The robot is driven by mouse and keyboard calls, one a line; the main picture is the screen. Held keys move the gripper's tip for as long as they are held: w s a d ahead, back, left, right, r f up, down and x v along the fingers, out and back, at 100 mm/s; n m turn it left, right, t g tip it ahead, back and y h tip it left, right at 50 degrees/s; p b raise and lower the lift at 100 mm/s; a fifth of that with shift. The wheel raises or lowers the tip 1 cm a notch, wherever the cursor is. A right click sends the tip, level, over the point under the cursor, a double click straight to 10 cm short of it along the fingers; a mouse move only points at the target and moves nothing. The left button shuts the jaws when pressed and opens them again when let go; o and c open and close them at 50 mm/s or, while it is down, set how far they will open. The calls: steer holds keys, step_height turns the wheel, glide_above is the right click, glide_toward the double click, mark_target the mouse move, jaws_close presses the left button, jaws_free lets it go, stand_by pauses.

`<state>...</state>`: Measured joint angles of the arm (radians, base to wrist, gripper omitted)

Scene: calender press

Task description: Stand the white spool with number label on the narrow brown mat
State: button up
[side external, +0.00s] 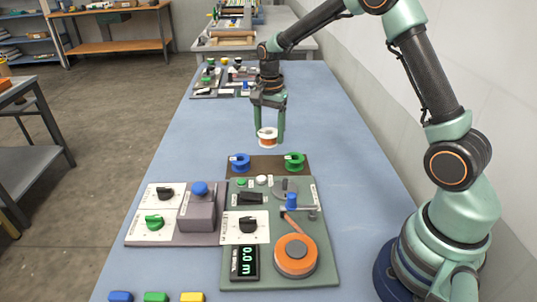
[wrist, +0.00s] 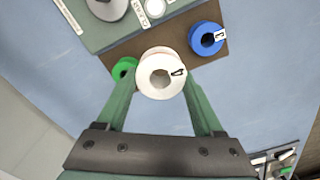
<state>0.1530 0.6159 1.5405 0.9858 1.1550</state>
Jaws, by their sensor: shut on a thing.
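The white spool (side external: 267,137) has an orange band and hangs between the fingers of my gripper (side external: 267,136), above the table. In the wrist view the spool (wrist: 160,74) shows its round top with a black-marked label, and my gripper (wrist: 160,85) is shut on it. The narrow brown mat (side external: 267,168) lies at the far edge of the green panel, nearer the camera than the spool in the side view. A blue spool (side external: 240,162) stands on the mat's left part and a green spool (side external: 294,161) on its right part. The mat (wrist: 155,42) is partly hidden behind the held spool in the wrist view.
A green panel (side external: 328,255) carries an orange disc (side external: 295,256), knobs and a display (side external: 245,263). A grey-purple panel (side external: 185,240) with knobs adjoins it on the left. Blue table surface (side external: 222,115) around the gripper is clear. A crowded board stands farther back.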

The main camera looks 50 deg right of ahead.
mark_target(269, 129)
steer(key=shift+w+d+f, duration=0.25)
steer(key=shift+f, duration=0.5)
steer(key=shift+w+d+f, duration=0.2)
steer(key=shift+w+f, duration=0.05)
steer(key=shift+f, duration=2.25)
steer(key=shift+f, duration=0.2)
steer(key=shift+f, duration=0.5)
steer(key=shift+f, duration=0.7)
steer(key=o, duration=1.4)
steer(key=shift+c, duration=0.2)
steer(key=shift+r, duration=0.1)
